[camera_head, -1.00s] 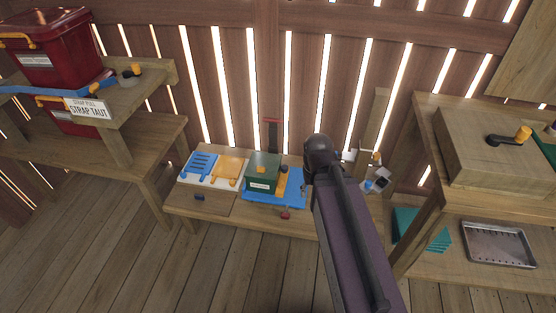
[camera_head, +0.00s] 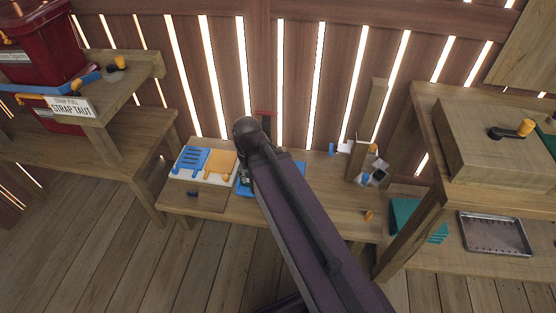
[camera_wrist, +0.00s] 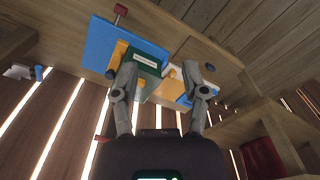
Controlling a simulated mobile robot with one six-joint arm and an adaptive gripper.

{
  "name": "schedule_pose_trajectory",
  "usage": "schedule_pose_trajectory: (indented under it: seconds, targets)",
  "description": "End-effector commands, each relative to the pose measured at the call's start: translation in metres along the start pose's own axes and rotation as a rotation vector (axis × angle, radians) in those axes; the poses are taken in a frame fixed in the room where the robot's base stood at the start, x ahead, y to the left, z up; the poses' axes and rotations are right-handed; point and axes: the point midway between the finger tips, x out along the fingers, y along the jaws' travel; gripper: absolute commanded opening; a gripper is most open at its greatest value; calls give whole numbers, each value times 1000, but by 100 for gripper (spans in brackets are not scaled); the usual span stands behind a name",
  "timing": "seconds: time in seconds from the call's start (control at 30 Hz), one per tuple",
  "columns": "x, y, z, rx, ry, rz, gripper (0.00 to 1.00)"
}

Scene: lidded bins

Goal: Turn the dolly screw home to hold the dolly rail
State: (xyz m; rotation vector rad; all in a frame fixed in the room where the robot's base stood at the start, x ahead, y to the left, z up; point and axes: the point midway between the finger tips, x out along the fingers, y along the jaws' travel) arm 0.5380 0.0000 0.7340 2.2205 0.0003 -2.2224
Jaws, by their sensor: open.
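No dolly rail can be made out with certainty. My gripper (camera_wrist: 160,75) is open and empty, its two fingers reaching toward the green bin, apparently above it.
A blue slotted piece (camera_head: 190,160) and a yellow piece (camera_head: 220,165) lie on the bench's left. Shelves flank the bench; a metal tray (camera_head: 493,233) is lower right.

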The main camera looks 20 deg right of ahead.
Motion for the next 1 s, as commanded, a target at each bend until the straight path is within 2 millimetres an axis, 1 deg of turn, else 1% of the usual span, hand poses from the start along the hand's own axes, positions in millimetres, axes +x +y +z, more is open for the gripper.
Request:
schedule_pose_trajectory:
  seconds: [0.2, 0.23, 0.27, 0.3, 0.33, 0.47, 0.53, 0.67, 0.77, 0.87, 1.0]
  targets:
    - [0, 0, 0, 0, 0, 0, 57]
    - [0, 0, 0, 0, 0, 0, 63]
    - [0, 0, 0, 0, 0, 0, 72]
    - [0, 0, -1, -1, 0, -1, 84]
    - [1, 1, -1, -3, 0, -1, 87]
    - [7, 4, -9, -26, -1, -9, 87]
    - [13, 3, -17, -57, -1, -19, 87]
    - [28, 15, -38, -136, 1, -44, 87]
    - [44, 30, -61, -222, 7, -72, 87]
    - [62, 49, -86, -325, 20, -105, 87]
    - [86, 81, -122, -480, 52, -151, 87]
